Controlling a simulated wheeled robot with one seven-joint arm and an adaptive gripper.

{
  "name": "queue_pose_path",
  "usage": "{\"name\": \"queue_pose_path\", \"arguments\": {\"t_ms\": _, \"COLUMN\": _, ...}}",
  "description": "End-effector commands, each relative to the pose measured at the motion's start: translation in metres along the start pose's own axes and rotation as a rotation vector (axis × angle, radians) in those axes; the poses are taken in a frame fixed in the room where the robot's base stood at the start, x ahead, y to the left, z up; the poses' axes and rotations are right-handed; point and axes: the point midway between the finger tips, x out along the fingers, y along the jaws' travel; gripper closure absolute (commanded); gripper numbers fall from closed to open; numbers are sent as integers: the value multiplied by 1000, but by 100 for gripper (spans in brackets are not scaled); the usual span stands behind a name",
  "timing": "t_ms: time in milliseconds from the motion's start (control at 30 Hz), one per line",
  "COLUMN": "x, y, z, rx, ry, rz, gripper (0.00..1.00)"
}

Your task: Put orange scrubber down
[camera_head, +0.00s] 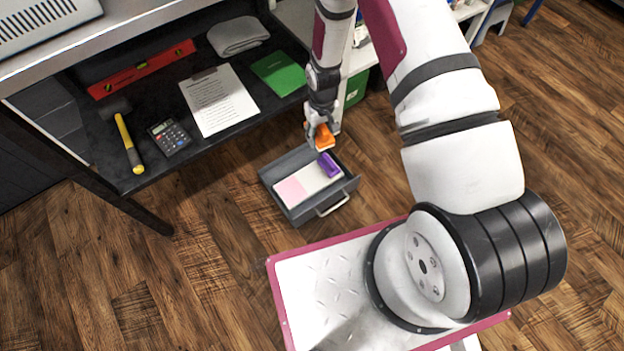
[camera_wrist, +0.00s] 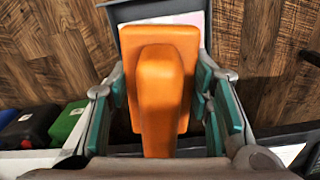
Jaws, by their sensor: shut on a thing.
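The orange scrubber (camera_head: 324,137) is held in my gripper (camera_head: 318,128), above the far edge of an open grey drawer in the head view. In the wrist view the scrubber (camera_wrist: 160,90) fills the middle, with the teal finger pads of my gripper (camera_wrist: 163,105) on both sides of it. My gripper is shut on the scrubber. The drawer (camera_head: 336,200) holds a pale pink and white flat item (camera_head: 300,186) and a purple object (camera_head: 328,165). The drawer's floor is partly hidden by these.
A black shelf (camera_head: 150,185) at the left holds a hammer (camera_head: 128,143), calculator (camera_head: 169,137), paper sheet (camera_head: 219,100), green book (camera_head: 278,73), grey cloth (camera_head: 238,36) and red level (camera_head: 142,69). Wooden floor lies around the drawer. Bins stand at the left in the wrist view (camera_wrist: 68,122).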

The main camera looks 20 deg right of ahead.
Motion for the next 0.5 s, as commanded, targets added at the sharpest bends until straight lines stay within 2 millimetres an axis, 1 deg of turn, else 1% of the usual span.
{"name": "queue_pose_path", "arguments": {"t_ms": 33, "x": 28, "y": 1, "z": -8, "rx": -9, "ry": -1, "rz": -1, "gripper": 80}}
{"name": "queue_pose_path", "arguments": {"t_ms": 167, "x": 72, "y": 4, "z": -22, "rx": -34, "ry": 0, "rz": 0, "gripper": 80}}
{"name": "queue_pose_path", "arguments": {"t_ms": 200, "x": 86, "y": 5, "z": -27, "rx": -42, "ry": 0, "rz": 0, "gripper": 80}}
{"name": "queue_pose_path", "arguments": {"t_ms": 267, "x": 107, "y": 6, "z": -32, "rx": -53, "ry": 0, "rz": 0, "gripper": 80}}
{"name": "queue_pose_path", "arguments": {"t_ms": 500, "x": 191, "y": 10, "z": -49, "rx": -98, "ry": 0, "rz": 1, "gripper": 80}}
